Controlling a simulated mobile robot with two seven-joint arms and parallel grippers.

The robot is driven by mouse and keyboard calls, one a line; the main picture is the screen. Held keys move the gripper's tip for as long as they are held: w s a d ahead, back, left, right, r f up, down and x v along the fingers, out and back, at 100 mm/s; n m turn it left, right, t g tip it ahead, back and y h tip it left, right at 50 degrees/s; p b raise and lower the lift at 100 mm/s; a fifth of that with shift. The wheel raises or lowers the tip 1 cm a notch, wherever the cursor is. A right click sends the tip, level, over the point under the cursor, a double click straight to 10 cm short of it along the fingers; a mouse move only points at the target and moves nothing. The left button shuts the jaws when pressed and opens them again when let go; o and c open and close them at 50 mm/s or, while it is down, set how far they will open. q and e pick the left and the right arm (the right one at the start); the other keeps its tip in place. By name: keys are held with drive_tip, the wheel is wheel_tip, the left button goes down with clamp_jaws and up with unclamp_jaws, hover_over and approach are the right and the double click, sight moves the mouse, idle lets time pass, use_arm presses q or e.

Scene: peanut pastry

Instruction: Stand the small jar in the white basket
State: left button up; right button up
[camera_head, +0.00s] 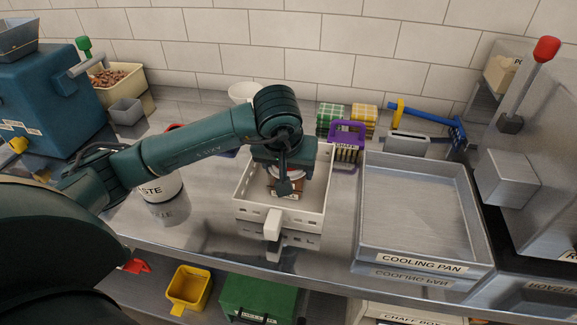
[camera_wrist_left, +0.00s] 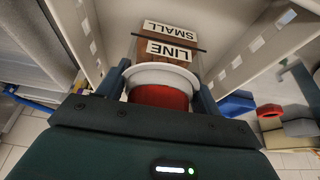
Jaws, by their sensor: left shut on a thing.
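The white basket (camera_head: 305,220) stands on the steel counter in the head view, with slotted walls and a tab at its front. Its walls also show on both sides in the left wrist view (camera_wrist_left: 240,48). My left gripper (camera_head: 286,179) reaches down inside the basket. It is shut on the small jar (camera_head: 285,195), which has a white and red lid, brown contents and labels reading "SMALL" and "LINE" in the left wrist view (camera_wrist_left: 168,62). The jar looks roughly upright between the basket walls. Whether its base touches the basket floor is hidden. My right gripper is not in view.
The cooling pan (camera_head: 415,205) stands empty to the right of the basket. A purple holder (camera_head: 347,133) and green and yellow checked blocks (camera_head: 330,115) sit behind it. A white container labelled "...ASTE" (camera_head: 160,188) stands left. Counter between it and the basket is clear.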

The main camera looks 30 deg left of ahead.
use_arm(q)
drive_tip(key=shift+f, duration=0.25)
drive_tip(key=o, duration=1.1)
drive_tip(key=shift+r, duration=0.1)
drive_tip(key=shift+r, duration=0.15)
drive_tip(key=shift+s+r, duration=0.1)
drive_tip(key=shift+r, duration=0.3)
drive_tip(key=v, duration=1.1)
drive_tip(key=shift+s+r, duration=0.1)
drive_tip(key=shift+r, duration=0.05)
drive_tip(key=shift+s, duration=0.1)
